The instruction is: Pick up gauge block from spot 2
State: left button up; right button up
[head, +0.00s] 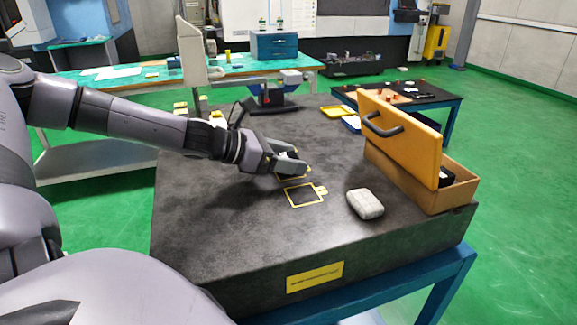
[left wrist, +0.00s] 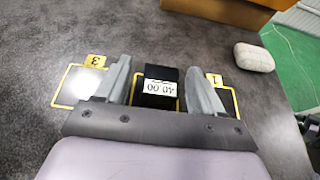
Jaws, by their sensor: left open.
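My left gripper (head: 286,164) is low over the dark granite plate (head: 215,238), its two fingers spread. In the left wrist view the gripper (left wrist: 158,78) has one finger on each side of a black gauge block (left wrist: 161,73). The block has a white label reading 40.00, and a gap shows beside each finger. It sits in a yellow outline between the outlines tagged 3 (left wrist: 68,88) and 1 (left wrist: 229,101); its own tag is hidden. In the head view the gripper mostly hides the block, and the empty outline of spot 1 (head: 305,205) lies nearer. My right gripper is not in view.
A pale rounded block (head: 365,204) lies right of the outlines. A wooden box (head: 440,197) with an upright orange lid (head: 398,140) stands at the plate's right edge. A measuring stand (head: 272,100) is at the back. The plate's front left is clear.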

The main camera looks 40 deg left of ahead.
pick_arm(q)
jog(key=shift+b+x, duration=0.45)
jog(key=shift+x, duration=0.55)
jog(key=shift+c, duration=0.3)
jog(key=shift+r, duration=0.1)
grip_shut()
